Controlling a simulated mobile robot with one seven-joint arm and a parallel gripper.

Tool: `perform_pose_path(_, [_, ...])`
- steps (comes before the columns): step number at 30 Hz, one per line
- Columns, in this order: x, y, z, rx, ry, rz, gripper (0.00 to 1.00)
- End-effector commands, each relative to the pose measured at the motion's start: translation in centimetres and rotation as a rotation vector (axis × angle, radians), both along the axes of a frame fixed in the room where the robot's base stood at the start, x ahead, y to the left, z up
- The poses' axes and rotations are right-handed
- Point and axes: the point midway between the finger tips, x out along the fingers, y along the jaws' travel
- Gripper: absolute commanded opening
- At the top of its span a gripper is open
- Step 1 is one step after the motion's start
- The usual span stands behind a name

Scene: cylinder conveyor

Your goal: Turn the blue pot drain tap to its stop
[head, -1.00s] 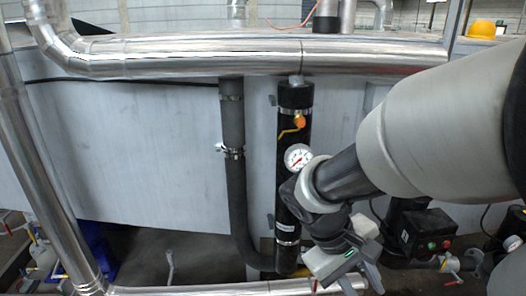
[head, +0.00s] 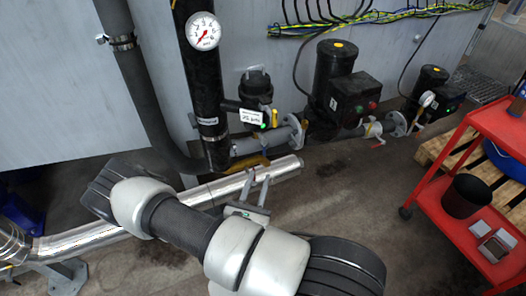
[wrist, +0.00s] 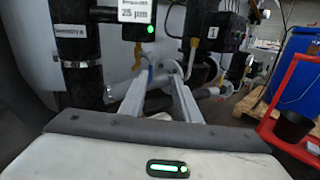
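I cannot make out a blue drain tap for certain in either view. A black filter housing (head: 256,88) with a white label stands beside the black vertical pipe (head: 205,100), with a small yellow part (head: 274,118) at its side. Its label also shows in the wrist view (wrist: 134,12). My gripper (head: 260,178) points away from me, low in front of the pipework, over the silver floor pipe. In the wrist view its two fingers (wrist: 160,72) stand apart with nothing held between them. They overlap grey pipe fittings behind, and I cannot tell any contact.
A black pump with a control box (head: 352,95) stands right of the filter. A red-handled valve (head: 376,130) is on the line beyond. A red trolley (head: 437,195) with a black bin (head: 465,195) stands at right. A blue drum (wrist: 300,75) is behind it. Open floor lies between.

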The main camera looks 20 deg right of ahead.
Motion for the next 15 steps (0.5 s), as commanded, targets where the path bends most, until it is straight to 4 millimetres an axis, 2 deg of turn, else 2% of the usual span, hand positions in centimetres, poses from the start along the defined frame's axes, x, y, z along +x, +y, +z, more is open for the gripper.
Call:
perform_pose_path(1, [-0.2, 0.3, -1.7, -0.017, 0.025, 0.045, 0.29])
perform_pose_path(4, [-0.3, 0.6, -3.0, -0.03, 0.051, 0.094, 0.29])
perform_pose_path(8, [0.3, 0.4, -3.4, -0.031, 0.058, 0.108, 0.29])
perform_pose_path(15, [3.8, -1.9, -3.4, -0.032, 0.056, 0.105, 0.29])
